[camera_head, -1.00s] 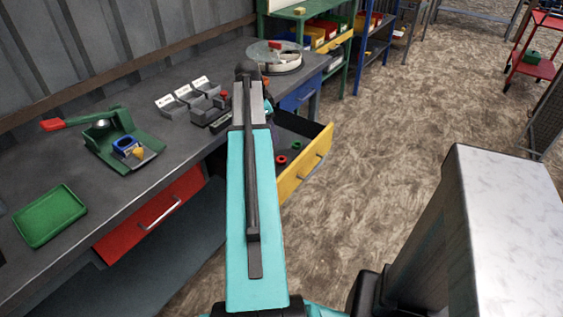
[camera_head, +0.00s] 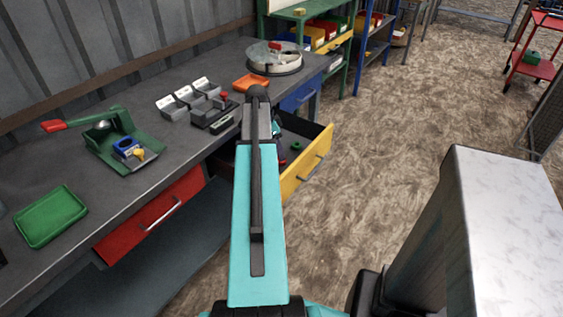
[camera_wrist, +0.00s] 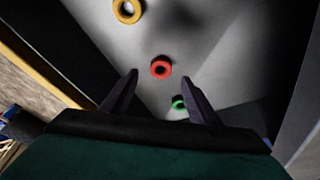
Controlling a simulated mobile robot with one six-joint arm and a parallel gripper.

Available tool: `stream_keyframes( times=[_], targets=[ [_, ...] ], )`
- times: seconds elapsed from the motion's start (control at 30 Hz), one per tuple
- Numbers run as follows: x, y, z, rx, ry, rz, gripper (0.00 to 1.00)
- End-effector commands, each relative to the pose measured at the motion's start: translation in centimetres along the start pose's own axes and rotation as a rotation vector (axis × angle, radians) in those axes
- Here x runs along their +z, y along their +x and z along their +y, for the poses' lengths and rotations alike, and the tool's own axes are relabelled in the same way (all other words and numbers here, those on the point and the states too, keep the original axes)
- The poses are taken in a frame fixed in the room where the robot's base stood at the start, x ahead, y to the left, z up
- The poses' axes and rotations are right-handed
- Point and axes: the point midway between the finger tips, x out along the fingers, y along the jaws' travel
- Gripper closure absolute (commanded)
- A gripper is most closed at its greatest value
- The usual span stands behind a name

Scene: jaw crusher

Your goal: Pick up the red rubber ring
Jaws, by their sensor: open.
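The red rubber ring (camera_wrist: 161,68) lies flat on the pale floor of the open drawer in the wrist view. My gripper (camera_wrist: 163,88) is open and empty, with its two dark fingers apart. In the picture the red ring shows just beyond and between the fingertips, and no finger appears to touch it. In the head view the red ring is at most a sliver of red (camera_head: 283,162) beside my arm, and my arm hides most of that part of the drawer. My gripper is mostly hidden behind my arm there.
A yellow ring (camera_wrist: 127,10) and a green ring (camera_wrist: 179,102) lie in the same drawer. The yellow-fronted drawer (camera_head: 306,167) stands open below the workbench (camera_head: 180,145); its walls surround the gripper's area. An orange tray (camera_head: 250,83) and grey bins (camera_head: 183,98) stand on the bench.

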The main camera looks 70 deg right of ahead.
Motion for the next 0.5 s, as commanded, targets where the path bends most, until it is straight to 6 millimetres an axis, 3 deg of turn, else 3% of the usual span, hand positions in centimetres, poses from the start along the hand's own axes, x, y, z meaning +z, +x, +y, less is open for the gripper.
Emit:
stream_keyframes(
  times=[0.5],
  targets=[
    [-0.07,0.83,-0.04,0.0,0.001,0.0,0.45]
  ],
)
